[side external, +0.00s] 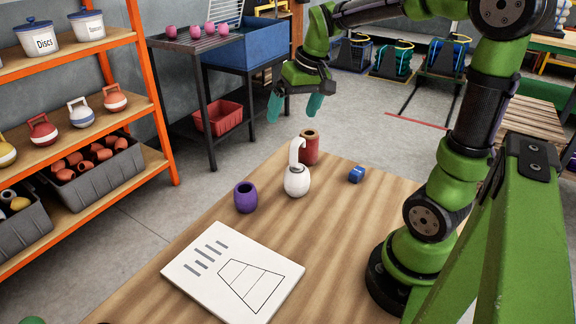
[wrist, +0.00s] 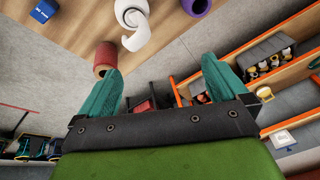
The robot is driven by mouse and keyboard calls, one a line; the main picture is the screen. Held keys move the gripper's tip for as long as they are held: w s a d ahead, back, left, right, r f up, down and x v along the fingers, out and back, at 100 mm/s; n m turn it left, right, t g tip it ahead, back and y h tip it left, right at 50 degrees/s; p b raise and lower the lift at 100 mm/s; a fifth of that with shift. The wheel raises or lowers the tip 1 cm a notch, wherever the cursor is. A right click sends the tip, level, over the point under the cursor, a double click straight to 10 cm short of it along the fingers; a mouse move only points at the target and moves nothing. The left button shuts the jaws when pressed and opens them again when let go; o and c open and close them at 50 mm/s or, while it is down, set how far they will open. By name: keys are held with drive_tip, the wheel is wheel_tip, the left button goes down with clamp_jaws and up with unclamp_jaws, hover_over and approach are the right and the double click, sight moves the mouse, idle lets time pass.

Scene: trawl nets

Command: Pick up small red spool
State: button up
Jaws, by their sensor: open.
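The small red spool (side external: 309,147) stands upright at the far edge of the wooden table, partly hidden behind a white hooked weight (side external: 297,180). In the wrist view the red spool (wrist: 105,58) shows just beyond the left fingertip, which overlaps its lower part. My gripper (side external: 293,106) has two teal fingers, spread apart and empty. In the side view it hangs above and to the left of the spool, past the table's far edge. The gripper also fills the lower middle of the wrist view (wrist: 160,72).
A purple pot (side external: 246,197) stands left of the white weight (wrist: 133,22), which is close to the spool. A small blue block (side external: 356,174) lies to the right. A white board with a drawing (side external: 232,279) lies in front. The table's (side external: 350,240) middle is clear.

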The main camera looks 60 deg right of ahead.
drive_tip(key=s+a+t, duration=0.1)
drive_tip(key=s+a, duration=0.2)
drive_tip(key=a, duration=0.1)
drive_tip(key=s+a+t+y, duration=0.1)
drive_tip(key=s+a, duration=0.2)
drive_tip(key=a, duration=0.2)
drive_tip(key=s+a+n+t, duration=0.1)
drive_tip(key=s+a, duration=0.3)
drive_tip(key=shift+a+r+y, duration=0.3)
drive_tip(key=shift+a+r, duration=0.05)
drive_tip(key=shift+c, duration=0.3)
drive_tip(key=shift+s+a+r+t, duration=0.15)
drive_tip(key=shift+a+r+t, duration=0.15)
drive_tip(key=shift+t, duration=0.1)
drive_tip(key=shift+c, duration=0.5)
drive_tip(key=shift+d, duration=0.1)
